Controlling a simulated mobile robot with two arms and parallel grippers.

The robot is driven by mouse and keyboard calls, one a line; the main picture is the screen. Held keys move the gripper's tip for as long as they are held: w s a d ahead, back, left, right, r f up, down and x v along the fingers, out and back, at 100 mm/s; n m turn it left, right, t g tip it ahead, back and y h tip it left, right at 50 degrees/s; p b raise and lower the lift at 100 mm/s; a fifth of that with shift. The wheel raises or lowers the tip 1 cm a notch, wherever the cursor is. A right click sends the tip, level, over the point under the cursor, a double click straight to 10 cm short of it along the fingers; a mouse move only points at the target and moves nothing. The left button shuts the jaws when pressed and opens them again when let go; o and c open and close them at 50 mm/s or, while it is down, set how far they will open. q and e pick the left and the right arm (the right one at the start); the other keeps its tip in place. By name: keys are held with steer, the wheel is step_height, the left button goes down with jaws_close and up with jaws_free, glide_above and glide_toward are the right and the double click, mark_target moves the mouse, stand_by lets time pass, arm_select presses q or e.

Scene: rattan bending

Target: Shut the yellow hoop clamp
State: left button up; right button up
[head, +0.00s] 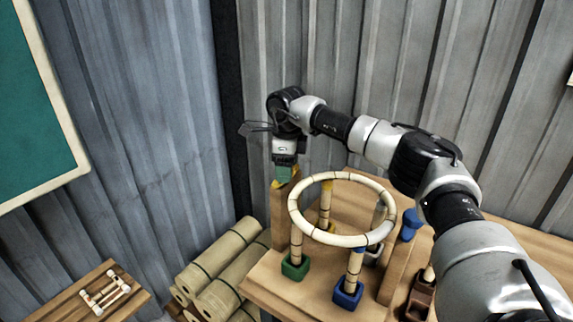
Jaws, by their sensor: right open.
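The yellow hoop clamp (278,184) shows only in small part at the top of a wooden post, just left of the pale rattan hoop (333,240). My right gripper (285,177) points down at the top of that post, right over the yellow clamp. It is open and covers most of the clamp, so I cannot tell how far the clamp is closed or whether the fingers touch it. The hoop lies level on upright rattan legs. My left gripper is not in view.
The legs stand in a green block (295,267), a blue block (347,294) and others on the wooden bench (275,289). A blue clamp (410,223) sits on the post at right. Rolled mats (222,248) lie left of the bench. A corrugated wall is close behind.

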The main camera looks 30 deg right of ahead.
steer(key=shift+c, duration=0.8)
steer(key=c, duration=0.8)
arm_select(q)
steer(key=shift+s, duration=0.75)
arm_select(e)
steer(key=shift+o, duration=0.2)
